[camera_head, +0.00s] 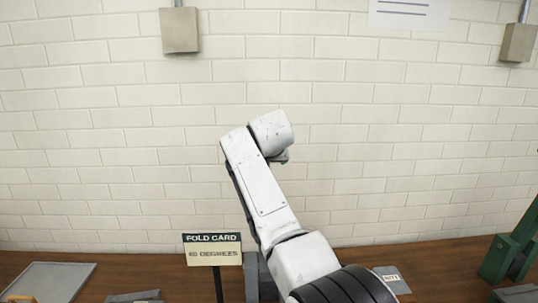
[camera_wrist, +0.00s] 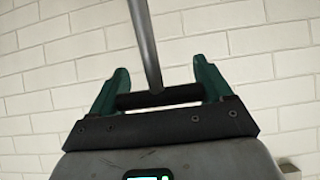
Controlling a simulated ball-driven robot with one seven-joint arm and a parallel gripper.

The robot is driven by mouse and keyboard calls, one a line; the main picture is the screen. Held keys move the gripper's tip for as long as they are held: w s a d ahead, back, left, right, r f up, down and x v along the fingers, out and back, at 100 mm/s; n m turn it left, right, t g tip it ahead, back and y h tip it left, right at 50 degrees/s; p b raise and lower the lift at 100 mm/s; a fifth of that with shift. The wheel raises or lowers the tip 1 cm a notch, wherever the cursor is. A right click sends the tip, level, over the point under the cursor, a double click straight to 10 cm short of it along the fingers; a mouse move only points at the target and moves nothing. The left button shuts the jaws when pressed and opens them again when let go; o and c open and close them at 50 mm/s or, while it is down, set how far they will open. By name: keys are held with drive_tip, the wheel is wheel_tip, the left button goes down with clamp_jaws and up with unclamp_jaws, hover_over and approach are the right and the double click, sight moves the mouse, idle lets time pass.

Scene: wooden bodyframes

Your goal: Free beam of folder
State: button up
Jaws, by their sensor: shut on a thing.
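In the wrist view my gripper (camera_wrist: 161,78) has two green fingers, one at each end of a dark crosswise bar (camera_wrist: 178,96). It is shut on this bar. A grey rod (camera_wrist: 146,45) runs from the middle of the bar up out of the picture, like a T-shaped handle. I cannot tell from this view what the rod joins. In the head view my arm is raised before the wall, and the gripper's fingers are hidden. A grey upright piece (camera_head: 252,276) stands partly behind my arm on the bench; I cannot tell whether it is part of the folder.
A sign reading "FOLD CARD" (camera_head: 212,249) stands on the wooden bench (camera_head: 150,268). A grey tray (camera_head: 48,282) lies at left, a labelled grey plate (camera_head: 391,279) right of my arm. A green frame (camera_head: 508,255) stands at far right. The white brick wall (camera_head: 400,130) is behind.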

drive_tip(key=shift+f, duration=0.85)
drive_tip(key=o, duration=1.2)
drive_tip(key=shift+o, duration=1.1)
drive_tip(key=shift+r, duration=0.35)
drive_tip(key=b+v, duration=0.3)
drive_tip(key=v, duration=0.7)
drive_tip(key=shift+s+r+b, duration=0.25)
drive_tip(key=shift+b, duration=0.05)
